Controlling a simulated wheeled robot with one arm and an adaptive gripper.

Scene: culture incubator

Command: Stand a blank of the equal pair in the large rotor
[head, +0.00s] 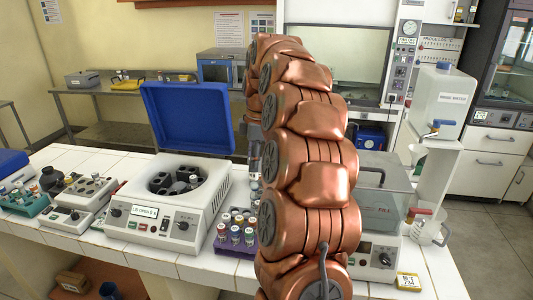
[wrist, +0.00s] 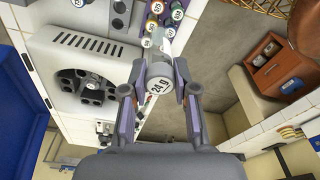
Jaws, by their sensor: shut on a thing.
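My gripper (wrist: 160,72) is shut on a grey-white capped tube, the blank (wrist: 157,82), whose round top seems to read 24.9. In the wrist view it sits between the two fingers, in front of the purple rack; its lower end is hard to make out. The centrifuge (head: 205,215) stands open with its blue lid (head: 188,115) up. Its large rotor (head: 175,185), with dark buckets, shows inside the bowl. In the wrist view the rotor (wrist: 88,86) lies left of my gripper, apart from the blank. In the head view my arm hides most of my gripper.
The purple rack (head: 238,252) holds several capped tubes right of the centrifuge. A smaller device with a holed block (head: 88,194) and a teal rack (head: 22,208) stand to the left. A clear-lidded bath (head: 385,190) stands behind my arm, right.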

